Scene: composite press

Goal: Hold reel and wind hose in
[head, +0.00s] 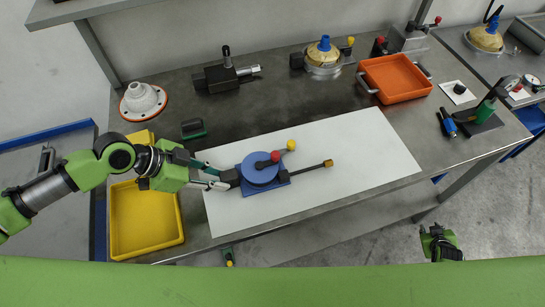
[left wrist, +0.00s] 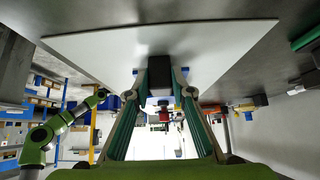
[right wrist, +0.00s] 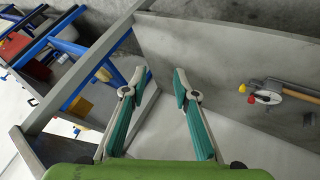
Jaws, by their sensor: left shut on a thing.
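The reel (head: 259,172), a blue disc on a blue base, sits on the white sheet (head: 350,150). It has a red knob and a yellow-knobbed crank (head: 291,145) on top, and a black block (head: 231,177) on its left side. The dark hose (head: 308,168) runs out to the right and ends in a brass-coloured tip (head: 328,163). My left gripper (head: 222,178) is shut on the black block, which also shows between its fingers in the left wrist view (left wrist: 159,67). My right gripper (right wrist: 156,84) is open and empty, low beyond the table's front edge.
A yellow tray (head: 180,205) lies beside my left arm. An orange tray (head: 395,95), a black clamp-like fixture (head: 222,78) and a white flanged part (head: 142,100) stand at the back. A green-and-black stand (head: 482,120) is at the right. The sheet right of the hose is clear.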

